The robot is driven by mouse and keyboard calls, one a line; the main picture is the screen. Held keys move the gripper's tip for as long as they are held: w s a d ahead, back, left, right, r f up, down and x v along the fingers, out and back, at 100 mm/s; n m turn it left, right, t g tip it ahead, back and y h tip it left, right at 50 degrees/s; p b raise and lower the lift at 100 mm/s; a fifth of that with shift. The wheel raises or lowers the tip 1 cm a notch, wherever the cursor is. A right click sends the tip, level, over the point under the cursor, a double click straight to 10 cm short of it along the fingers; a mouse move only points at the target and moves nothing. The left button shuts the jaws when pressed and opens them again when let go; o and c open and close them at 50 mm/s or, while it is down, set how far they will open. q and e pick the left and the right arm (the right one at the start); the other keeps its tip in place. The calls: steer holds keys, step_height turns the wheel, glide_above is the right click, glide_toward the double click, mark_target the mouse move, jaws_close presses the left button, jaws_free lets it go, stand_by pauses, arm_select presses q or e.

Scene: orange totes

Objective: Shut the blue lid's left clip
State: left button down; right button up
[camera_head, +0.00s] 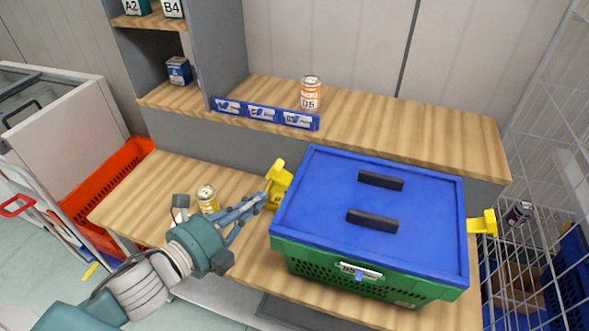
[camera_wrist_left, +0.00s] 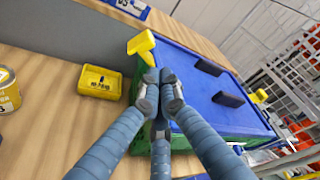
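The blue lid (camera_head: 335,190) lies on a green crate (camera_head: 345,276) on the wooden table. Its yellow left clip (camera_head: 279,174) sticks up and outward from the lid's left edge. In the left wrist view the clip (camera_wrist_left: 141,43) stands just beyond my fingertips. The yellow right clip (camera_head: 483,223) also sticks outward from the lid. My left gripper (camera_head: 263,198) is beside the crate's left side, below the clip. Its fingertips (camera_wrist_left: 160,78) are together with nothing visible between them, close to the lid's edge; contact cannot be told. My right gripper is not in view.
A yellow can (camera_head: 207,199) stands on the table near my left gripper. A small yellow tray (camera_wrist_left: 98,83) lies beside the crate. An orange-and-white can (camera_head: 310,93) stands on the shelf behind. A wire rack (camera_head: 540,150) is at the right.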

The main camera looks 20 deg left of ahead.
mark_target(282, 180)
arm_select(q)
steer(key=shift+p+x, duration=1.25)
steer(key=shift+x, duration=3.4)
steer(key=shift+r, duration=0.1)
steer(key=shift+a+n, duration=0.15)
steer(key=shift+n, duration=0.25)
